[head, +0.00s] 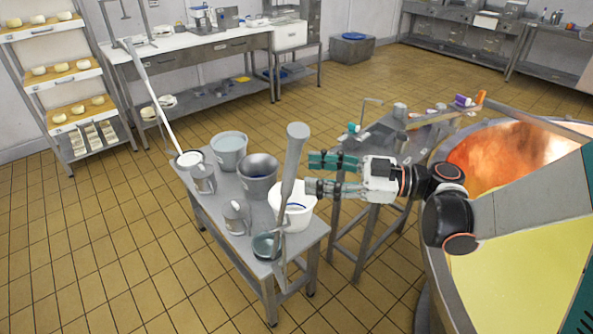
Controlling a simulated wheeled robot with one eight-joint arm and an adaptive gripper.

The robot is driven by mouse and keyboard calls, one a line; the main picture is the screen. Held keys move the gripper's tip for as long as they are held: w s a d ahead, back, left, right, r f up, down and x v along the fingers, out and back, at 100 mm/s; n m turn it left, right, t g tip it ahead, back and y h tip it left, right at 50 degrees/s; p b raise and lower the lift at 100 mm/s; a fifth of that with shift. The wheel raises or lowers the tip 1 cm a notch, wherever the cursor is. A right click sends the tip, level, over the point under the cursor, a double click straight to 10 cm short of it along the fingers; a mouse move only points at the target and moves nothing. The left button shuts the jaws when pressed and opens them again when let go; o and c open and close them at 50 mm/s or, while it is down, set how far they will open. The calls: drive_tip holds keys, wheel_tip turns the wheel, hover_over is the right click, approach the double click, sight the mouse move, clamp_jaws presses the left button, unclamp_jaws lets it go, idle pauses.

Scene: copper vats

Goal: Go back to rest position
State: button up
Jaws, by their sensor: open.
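My gripper (312,174) is at mid-picture in the head view, with its two green-tipped fingers spread apart and pointing left. Nothing shows between the fingers. My arm comes in from the right, passing over the copper vat (510,150). A long grey paddle-like tool (290,165) stands nearly upright just left of the fingertips, at the right end of a low steel table (312,238). I cannot tell whether the fingertips touch it. A white bucket (302,216) stands below the fingers on that table.
The low table also holds a steel bucket (258,178), a grey bucket (229,150), jugs and a bowl (266,247). A second steel table (385,145) stands behind my gripper. A cheese rack (60,75) stands far left. The tiled floor (90,235) at left is clear.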

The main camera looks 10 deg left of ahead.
drive_tip(key=s+d+f+m+t+h, duration=0.1)
drive_tip(key=s+d+m+t+h, duration=0.1)
drive_tip(key=s+d+m+h, duration=0.2)
drive_tip(key=s+d+f+m+t+h, duration=0.1)
drive_tip(key=s+d+m+t+h, duration=0.1)
drive_tip(key=s+d+m+h, duration=0.3)
drive_tip(key=s+d+f+m+t+h, duration=0.1)
drive_tip(key=s+d+m+t+h, duration=0.2)
drive_tip(key=s+d+m+h, duration=0.2)
drive_tip(key=d+m+h, duration=0.3)
drive_tip(key=d+m, duration=0.3)
drive_tip(key=d, duration=0.4)
drive_tip(key=shift+f+h, duration=0.25)
drive_tip(key=shift+h, duration=0.15)
